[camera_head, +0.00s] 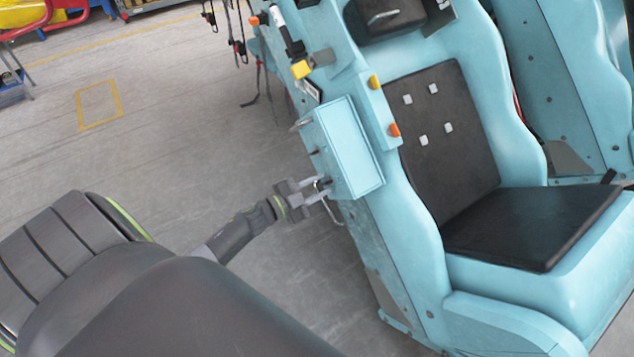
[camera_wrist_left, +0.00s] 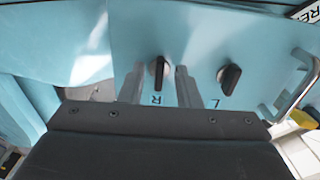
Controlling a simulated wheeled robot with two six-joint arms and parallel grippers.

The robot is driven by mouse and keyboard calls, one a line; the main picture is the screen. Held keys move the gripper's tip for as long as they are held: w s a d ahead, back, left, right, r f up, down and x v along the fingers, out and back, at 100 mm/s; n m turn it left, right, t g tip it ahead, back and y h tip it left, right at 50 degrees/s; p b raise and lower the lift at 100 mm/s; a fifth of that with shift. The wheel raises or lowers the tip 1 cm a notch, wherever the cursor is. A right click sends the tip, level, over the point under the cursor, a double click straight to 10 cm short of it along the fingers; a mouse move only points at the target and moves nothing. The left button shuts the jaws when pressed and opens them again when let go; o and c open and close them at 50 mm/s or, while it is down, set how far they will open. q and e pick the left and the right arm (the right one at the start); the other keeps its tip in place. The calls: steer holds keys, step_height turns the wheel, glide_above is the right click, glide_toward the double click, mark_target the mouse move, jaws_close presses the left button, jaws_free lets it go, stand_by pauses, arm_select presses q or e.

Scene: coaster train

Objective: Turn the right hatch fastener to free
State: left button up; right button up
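The right hatch fastener (camera_wrist_left: 159,73), a dark knob on a pale round base, is marked "R" on a light blue panel in the left wrist view. Its handle stands roughly upright in that picture. My left gripper (camera_wrist_left: 159,80) has one finger on each side of it, with a gap to each; I cannot tell how deep the fingers reach. The gripper also shows in the head view (camera_head: 318,188), at the lower left side of the light blue box (camera_head: 345,150), where the right fastener is hidden. My right gripper is in neither view.
A second dark knob (camera_wrist_left: 229,79), marked "L", sits to the right, tilted. A metal handle (camera_wrist_left: 290,85) is beyond it. The coaster car's black seat (camera_head: 440,130) lies right of the box. The floor (camera_head: 190,150) to the left is open.

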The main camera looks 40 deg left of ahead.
arm_select(q)
steer(key=shift+s, duration=0.1)
steer(key=shift+s+a+f, duration=0.1)
steer(key=shift+s+a, duration=0.05)
steer(key=shift+s, duration=0.1)
steer(key=b+v, duration=0.3)
steer(key=v, duration=1.3)
steer(key=shift+s, duration=0.3)
steer(key=shift+a, duration=0.1)
steer(key=s+a+f+n+g+y, duration=0.25)
steer(key=s+f+n+y, duration=0.2)
steer(key=f, duration=0.75)
steer(key=s+a+f+n+g+y, duration=0.2)
steer(key=s+f+n+g+y, duration=0.25)
steer(key=f, duration=0.85)
steer(key=s+d+f+n+g, duration=0.2)
steer(key=s+d+f+g, duration=0.2)
steer(key=s+d+f, duration=0.3)
steer(key=s+d+f+n+g+h, duration=0.1)
steer(key=s+d+f+n+g, duration=0.1)
steer(key=s+d+f+g, duration=0.2)
steer(key=s+d+f, duration=0.3)
steer(key=s+f, duration=0.1)
steer(key=s, duration=0.4)
steer(key=shift+s+f, duration=0.3)
steer(key=shift+s, duration=0.05)
